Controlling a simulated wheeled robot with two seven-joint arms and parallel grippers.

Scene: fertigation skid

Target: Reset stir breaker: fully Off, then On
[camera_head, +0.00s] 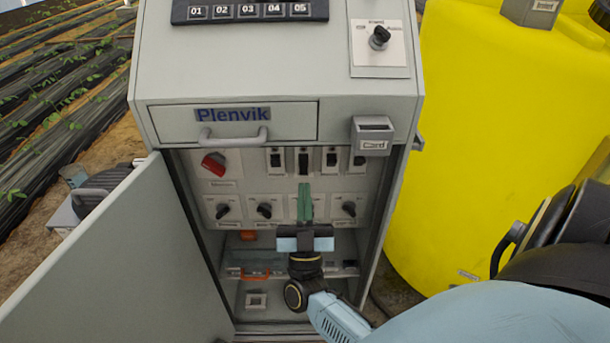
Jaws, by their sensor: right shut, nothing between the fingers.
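Inside the open cabinet, a row of breakers runs along the upper right of the panel: the leftmost (276,160), the second (303,161), the third (331,159) and one at the right end (358,160). Their labels are too small to read, so I cannot tell which is the stir breaker. The lever positions are also unclear. My right gripper (304,188) points up at the panel, its green fingers shut and empty. Its tips appear just below the second breaker; I cannot tell whether they touch the panel. My left gripper is not in view.
The cabinet door (120,265) stands open at left. A red rotary switch (213,164) and black knobs (264,210) share the panel; my gripper covers part of the knob row. A drawer (235,122) and card holder (372,136) sit above. A yellow tank (475,130) stands right.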

